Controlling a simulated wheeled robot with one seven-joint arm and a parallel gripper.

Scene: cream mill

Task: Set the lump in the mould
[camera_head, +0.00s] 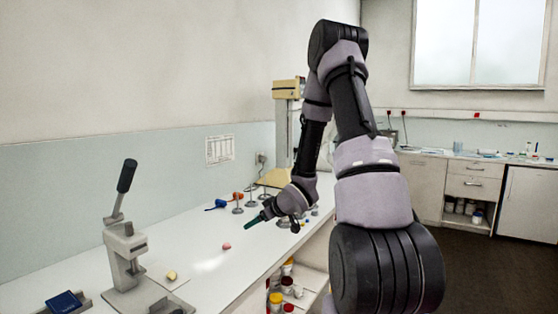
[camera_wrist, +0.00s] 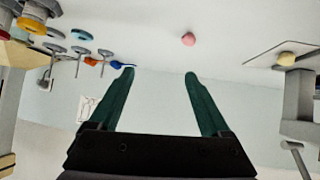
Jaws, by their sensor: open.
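A small pink lump (camera_head: 227,246) lies on the white bench; it also shows in the wrist view (camera_wrist: 188,39), beyond my fingertips. A pale yellow lump (camera_head: 172,275) rests on a thin flat plate (camera_head: 160,271) beside a grey hand press; this lump shows at the right of the wrist view (camera_wrist: 287,59). I cannot tell which lump the task means, and I cannot make out a mould for certain. My gripper (camera_head: 254,221) is above the bench, to the right of the pink lump and apart from it. Its green fingers (camera_wrist: 160,76) are open with nothing between them.
The lever press (camera_head: 125,256) stands at the front left, with a dark blue object (camera_head: 64,301) beside it. Several small metal stands (camera_head: 251,197), an orange item (camera_head: 237,196) and a blue item (camera_head: 219,203) lie farther back. Shelves with jars (camera_head: 288,283) are below the bench.

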